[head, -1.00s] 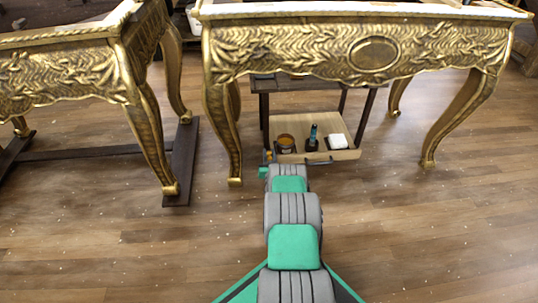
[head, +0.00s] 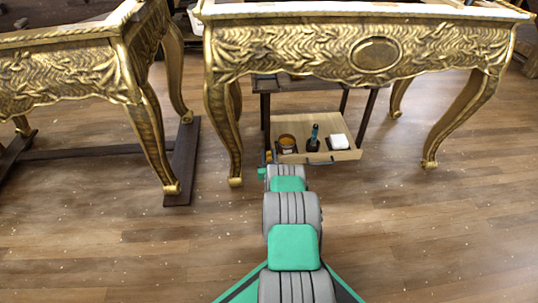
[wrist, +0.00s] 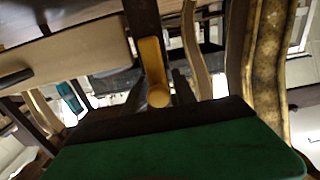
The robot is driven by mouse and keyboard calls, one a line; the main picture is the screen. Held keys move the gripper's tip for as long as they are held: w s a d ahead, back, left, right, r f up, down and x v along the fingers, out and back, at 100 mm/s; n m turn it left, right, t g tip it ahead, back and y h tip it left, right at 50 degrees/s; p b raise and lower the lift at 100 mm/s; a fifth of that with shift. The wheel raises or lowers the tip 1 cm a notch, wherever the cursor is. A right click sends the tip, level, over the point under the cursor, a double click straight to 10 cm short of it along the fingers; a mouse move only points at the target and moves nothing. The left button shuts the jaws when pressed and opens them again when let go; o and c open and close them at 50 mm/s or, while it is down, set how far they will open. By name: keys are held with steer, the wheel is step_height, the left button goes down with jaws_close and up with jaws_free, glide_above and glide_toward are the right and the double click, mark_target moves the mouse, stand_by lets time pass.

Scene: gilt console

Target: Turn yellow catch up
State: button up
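The yellow catch (wrist: 152,68) is a short bar with a round end, on a dark upright post in the middle of the wrist view. In the head view it is a tiny yellow-orange spot (head: 268,156) at the left front of the small table's drawer. My gripper (wrist: 160,90) is right at the catch, with a dark finger on each side of its round end. The fingers look apart; whether either touches the catch cannot be told. In the head view my arm hides most of the gripper.
The open wooden drawer (head: 348,154) holds an amber jar (head: 287,142), a dark bottle (head: 313,142) and a white block (head: 338,141). A gilt console (head: 440,45) stands over the small table, with its gilt leg (head: 222,130) close left of my gripper. Floor on the right is clear.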

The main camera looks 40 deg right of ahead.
mark_target(269, 159)
steer(key=shift+o, duration=0.9)
steer(key=shift+s+a+r, duration=0.1)
steer(key=shift+s+a, duration=0.05)
steer(key=shift+s, duration=0.1)
steer(key=p+v, duration=0.4)
steer(key=v, duration=0.2)
steer(key=shift+a+r, duration=0.1)
steer(key=shift+s+a, duration=0.3)
steer(key=shift+s, duration=0.2)
steer(key=shift+s+f, duration=0.1)
steer(key=shift+f, duration=0.15)
